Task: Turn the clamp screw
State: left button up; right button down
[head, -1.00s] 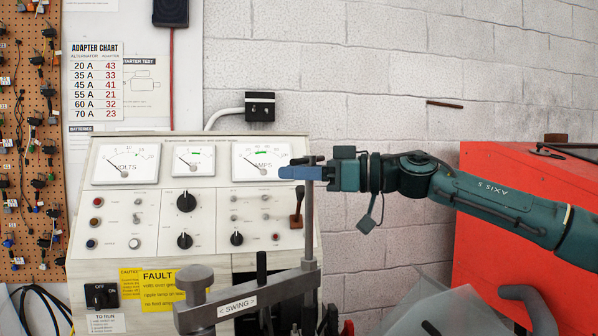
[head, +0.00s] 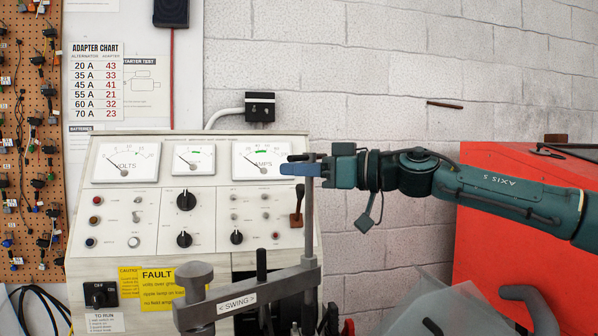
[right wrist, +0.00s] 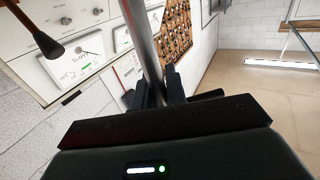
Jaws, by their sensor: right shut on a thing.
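The clamp screw (head: 309,222) is an upright grey rod with a dark cross handle (head: 304,157) at its top. It stands at the end of the grey swing arm (head: 250,297) in the head view. My right gripper (head: 300,170) comes in from the right, level, and is shut on the rod just below the handle. In the right wrist view, the grey rod (right wrist: 144,50) passes between the dark fingers (right wrist: 155,92). The far side of the grip is hidden. My left gripper is not in view.
A test bench panel (head: 210,225) with gauges and knobs stands close behind the screw. A red cabinet (head: 480,240) is at the right, with grey translucent sheeting (head: 440,312) below my arm. Open space lies before the block wall.

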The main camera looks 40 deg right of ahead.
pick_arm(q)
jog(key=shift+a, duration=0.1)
pick_arm(e)
jog(key=c, duration=1.4)
grip_release()
jog(key=shift+c, duration=0.2)
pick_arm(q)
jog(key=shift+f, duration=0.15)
pick_arm(e)
jog(key=shift+s, duration=0.1)
